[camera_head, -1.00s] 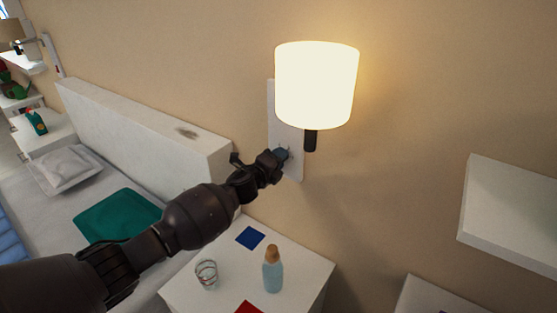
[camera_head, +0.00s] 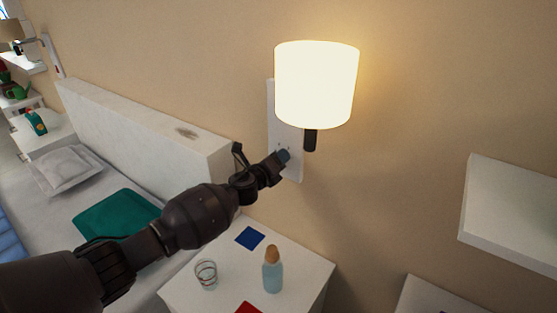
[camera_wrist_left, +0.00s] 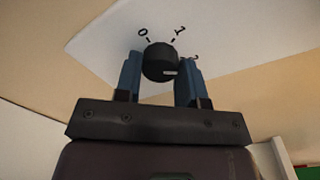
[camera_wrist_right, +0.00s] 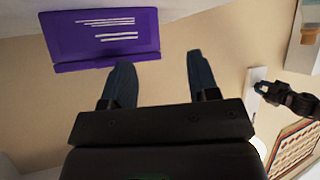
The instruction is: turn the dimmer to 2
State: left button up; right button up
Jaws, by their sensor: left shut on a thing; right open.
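The dimmer is a round black knob (camera_wrist_left: 160,62) on the white wall plate (camera_head: 272,105) below the lit lamp (camera_head: 316,85). In the left wrist view the plate shows the marks 0, 1 and 2. My left gripper (camera_wrist_left: 159,78) is shut on the knob, one blue finger on each side. In the head view my left gripper (camera_head: 283,156) hides the knob. My right gripper (camera_wrist_right: 162,80) is open and empty, seen only in its wrist view.
A white bedside table (camera_head: 312,262) below holds a bottle (camera_head: 272,272), a glass (camera_head: 206,274) and blue and red squares. A bed headboard (camera_head: 150,120) stands left of the plate. A white shelf (camera_head: 510,210) is at right. A purple object (camera_wrist_right: 100,38) lies beyond my right gripper.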

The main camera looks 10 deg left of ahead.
jog(key=shift+w+r, duration=0.1)
pick_arm(q)
jog(key=o, duration=0.9)
pick_arm(e)
notch_tip(320, 180, up, 2)
jog(key=shift+w+r+p, duration=0.1)
jog(key=shift+w+p, duration=0.05)
jog(key=shift+p, duration=0.7)
pick_arm(q)
jog(key=v, duration=1)
jog(key=shift+s+a, duration=0.15)
jog(key=shift+s, duration=0.25)
pick_arm(e)
jog(key=shift+s, duration=0.25)
jog(key=shift+s+f, duration=0.25)
